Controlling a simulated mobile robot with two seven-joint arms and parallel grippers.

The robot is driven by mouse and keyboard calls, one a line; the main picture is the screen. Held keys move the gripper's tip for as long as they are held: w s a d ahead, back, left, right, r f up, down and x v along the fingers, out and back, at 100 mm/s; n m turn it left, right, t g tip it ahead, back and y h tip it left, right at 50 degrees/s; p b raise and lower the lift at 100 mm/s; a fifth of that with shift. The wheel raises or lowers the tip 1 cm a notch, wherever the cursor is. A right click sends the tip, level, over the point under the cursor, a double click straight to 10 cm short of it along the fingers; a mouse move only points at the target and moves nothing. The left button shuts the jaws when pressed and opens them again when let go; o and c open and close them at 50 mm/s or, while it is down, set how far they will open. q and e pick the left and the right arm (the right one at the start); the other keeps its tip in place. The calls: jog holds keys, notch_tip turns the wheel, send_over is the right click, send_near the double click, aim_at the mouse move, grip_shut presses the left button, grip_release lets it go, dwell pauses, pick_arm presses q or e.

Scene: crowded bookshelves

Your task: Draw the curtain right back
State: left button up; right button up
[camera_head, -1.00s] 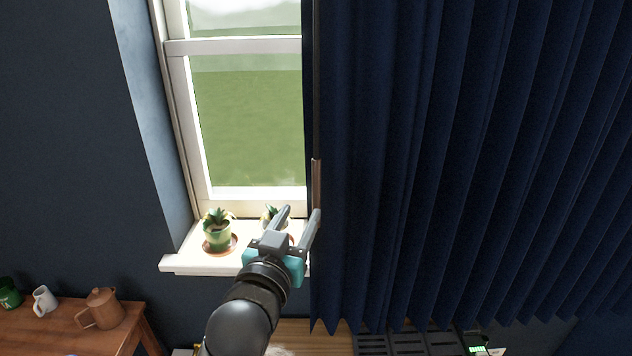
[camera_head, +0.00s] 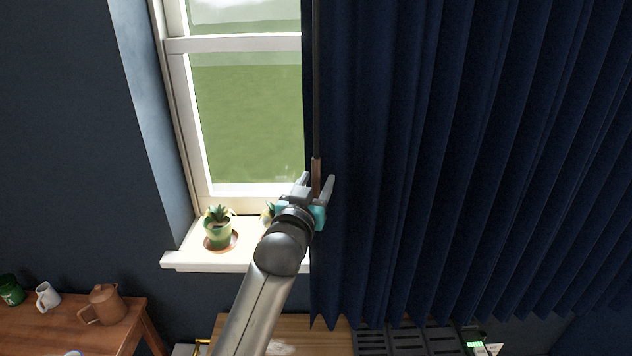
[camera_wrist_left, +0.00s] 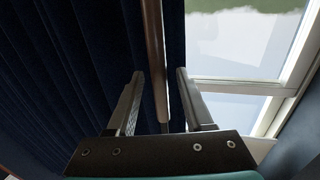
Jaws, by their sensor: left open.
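The dark blue pleated curtain (camera_head: 440,160) hangs over the right part of the window, with its left edge near the window's middle. A thin draw rod with a brown wooden handle (camera_head: 316,176) hangs along that edge. My left gripper (camera_head: 318,181) is at the handle's lower part, open. In the left wrist view the handle (camera_wrist_left: 155,60) runs down between the two spread fingers (camera_wrist_left: 158,98), with the curtain (camera_wrist_left: 70,70) behind to the left. A gap shows between the handle and each finger. My right gripper is not in view.
Two potted plants stand on the white windowsill (camera_head: 210,259); one plant (camera_head: 217,228) is clear, the other is partly behind my arm. A wooden table (camera_head: 70,328) with mugs and a copper-coloured pot (camera_head: 104,305) is at lower left. Black slotted items (camera_head: 405,340) sit below the curtain.

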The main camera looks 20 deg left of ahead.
pick_arm(q)
grip_shut()
dwell(0.4)
dwell(1.1)
